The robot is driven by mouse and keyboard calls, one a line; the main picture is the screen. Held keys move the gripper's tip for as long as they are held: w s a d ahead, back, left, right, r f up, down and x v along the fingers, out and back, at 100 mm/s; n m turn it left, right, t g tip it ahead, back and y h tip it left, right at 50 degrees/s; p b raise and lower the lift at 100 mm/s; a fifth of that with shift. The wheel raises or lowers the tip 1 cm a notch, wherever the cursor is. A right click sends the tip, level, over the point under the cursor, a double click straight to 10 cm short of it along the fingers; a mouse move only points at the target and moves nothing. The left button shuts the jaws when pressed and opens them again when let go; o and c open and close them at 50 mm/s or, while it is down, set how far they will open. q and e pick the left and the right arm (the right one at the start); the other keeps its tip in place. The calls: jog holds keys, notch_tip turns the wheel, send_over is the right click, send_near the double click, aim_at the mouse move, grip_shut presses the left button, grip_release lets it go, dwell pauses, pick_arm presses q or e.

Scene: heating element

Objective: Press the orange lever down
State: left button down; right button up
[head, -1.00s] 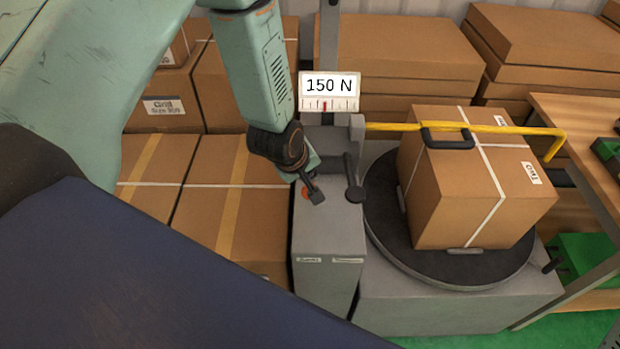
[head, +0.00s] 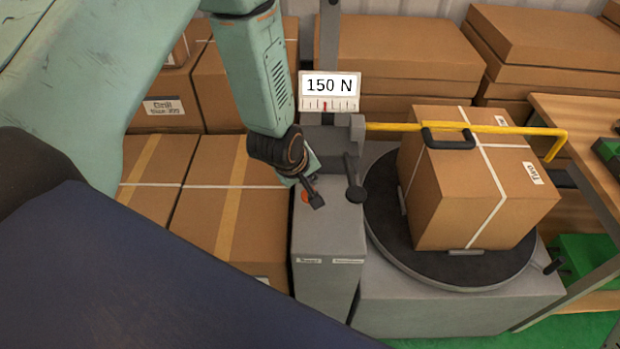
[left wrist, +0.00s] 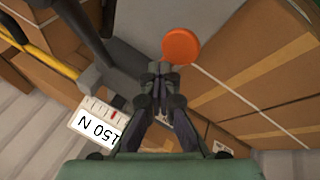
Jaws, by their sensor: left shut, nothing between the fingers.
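The orange lever shows as a small patch (head: 305,196) on top of the grey pedestal (head: 328,225), partly covered by my left gripper (head: 317,202). In the left wrist view its round orange top (left wrist: 182,46) is fully in sight, just past and to the right of my fingertips (left wrist: 160,72). My left gripper is shut and empty. It points down over the pedestal top beside the orange piece. I cannot tell whether it touches it. My right gripper is not in view.
A dark-knobbed lever (head: 355,193) stands just right of the gripper. A gauge reading 150 N (head: 329,86) is above. A yellow bar (head: 495,128) crosses over a strapped carton (head: 450,190) on a round turntable (head: 385,225). Cartons (head: 230,215) stand at left.

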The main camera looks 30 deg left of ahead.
pick_arm(q)
jog(key=shift+s+d+f+b, duration=0.1)
jog(key=shift+s+f+b, duration=0.1)
jog(key=shift+f+b, duration=0.25)
jog(key=shift+s+d+f+b, duration=0.1)
jog(key=shift+s+f+b, duration=0.1)
jog(key=shift+f, duration=0.35)
dwell(0.9)
jog(key=shift+r, duration=0.1)
dwell(0.4)
jog(key=shift+w+a+r+p, duration=0.1)
jog(key=shift+w+r+p, duration=0.1)
jog(key=shift+r+p, duration=0.3)
jog(key=shift+w+a+r+p, duration=0.1)
jog(key=shift+w+r+p, duration=0.05)
jog(key=shift+r+p, duration=0.3)
jog(key=shift+w+a+r+p, duration=0.1)
jog(key=shift+w+r+p, duration=0.1)
jog(key=shift+r+p, duration=0.25)
jog(key=shift+w+a+r+p, duration=0.1)
jog(key=shift+w+r+p, duration=0.15)
jog(key=shift+r, duration=0.3)
jog(key=shift+a+r+p, duration=0.1)
jog(key=shift+r+p, duration=0.35)
jog(key=shift+r, duration=0.25)
jog(key=shift+w, duration=0.1)
jog(key=shift+f, duration=0.1)
jog(key=shift+w, duration=0.1)
